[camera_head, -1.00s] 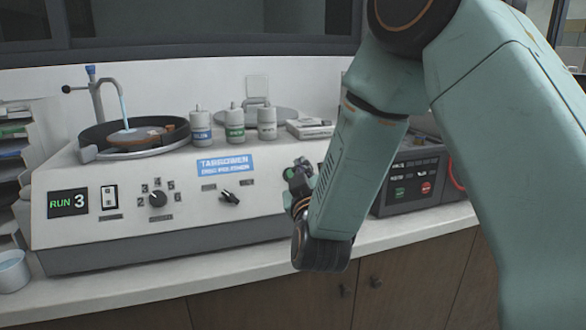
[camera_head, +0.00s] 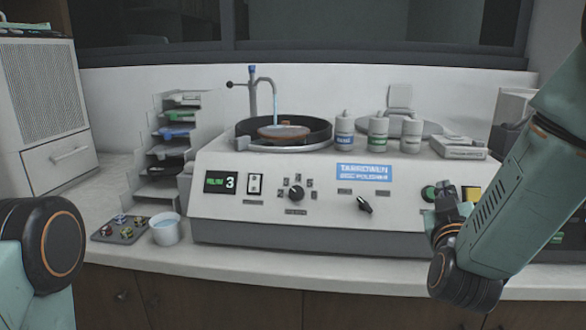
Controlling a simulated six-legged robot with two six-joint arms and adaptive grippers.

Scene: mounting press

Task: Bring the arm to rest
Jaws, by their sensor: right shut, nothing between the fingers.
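My right arm comes in from the right edge. Its gripper (camera_head: 449,202) shows in front of the right end of the polisher's front panel, small and partly hidden behind the wrist. It is shut and holds nothing. My left arm shows only as a dark round joint and a green link at the lower left edge; its gripper is out of view. The disc polisher (camera_head: 320,206) stands on the counter, its display reading RUN 3. Water runs from its tap (camera_head: 275,100) onto the brown disc (camera_head: 284,132) in the black bowl.
Several bottles (camera_head: 378,134) stand on the polisher's top. A cup of water (camera_head: 165,230) and a dark tray (camera_head: 119,232) with small colored pieces lie left of it, before a sorter rack (camera_head: 174,150). The counter's front strip (camera_head: 330,277) is clear.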

